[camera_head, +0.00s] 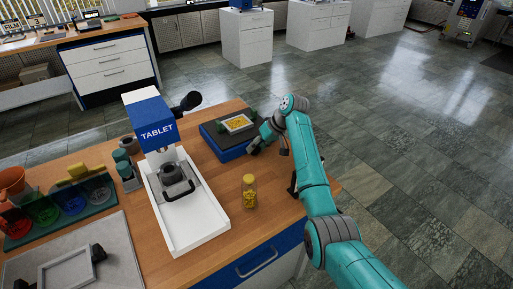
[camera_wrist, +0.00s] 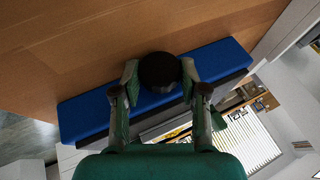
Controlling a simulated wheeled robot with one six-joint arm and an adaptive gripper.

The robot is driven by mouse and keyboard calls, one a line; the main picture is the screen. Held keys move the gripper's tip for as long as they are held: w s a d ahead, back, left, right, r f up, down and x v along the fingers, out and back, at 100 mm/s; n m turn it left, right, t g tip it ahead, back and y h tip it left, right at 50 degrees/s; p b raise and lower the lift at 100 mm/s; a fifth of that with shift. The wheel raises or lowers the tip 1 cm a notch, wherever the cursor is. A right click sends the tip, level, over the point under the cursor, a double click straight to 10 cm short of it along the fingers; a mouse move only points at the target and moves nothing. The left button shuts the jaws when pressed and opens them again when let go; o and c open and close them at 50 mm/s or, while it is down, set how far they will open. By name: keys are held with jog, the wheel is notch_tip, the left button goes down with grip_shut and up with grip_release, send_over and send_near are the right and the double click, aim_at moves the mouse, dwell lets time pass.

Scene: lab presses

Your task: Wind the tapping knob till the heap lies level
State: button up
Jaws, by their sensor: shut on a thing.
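The tapping unit is a blue base (camera_head: 224,152) with a dark top, on the wooden bench. A pale-rimmed tray (camera_head: 226,122) on top holds the yellow heap (camera_head: 238,124); it is too small to tell how level it lies. In the wrist view the round dark knob (camera_wrist: 160,70) stands out from the blue base (camera_wrist: 85,117). My gripper (camera_wrist: 159,78) is shut on the knob, one finger on each side.
A white press (camera_head: 205,228) marked TABLET stands left of the unit. A jar of yellow tablets (camera_head: 249,192) stands in front. Coloured containers (camera_head: 45,208) and a grey tray (camera_head: 120,265) are at the left. The bench's right edge is close to my arm.

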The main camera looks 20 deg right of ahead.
jog(key=o, duration=1.1)
jog(key=shift+d+r, duration=0.1)
jog(key=v, duration=1.1)
jog(key=shift+s+d+r, duration=0.15)
jog(key=shift+r, duration=0.15)
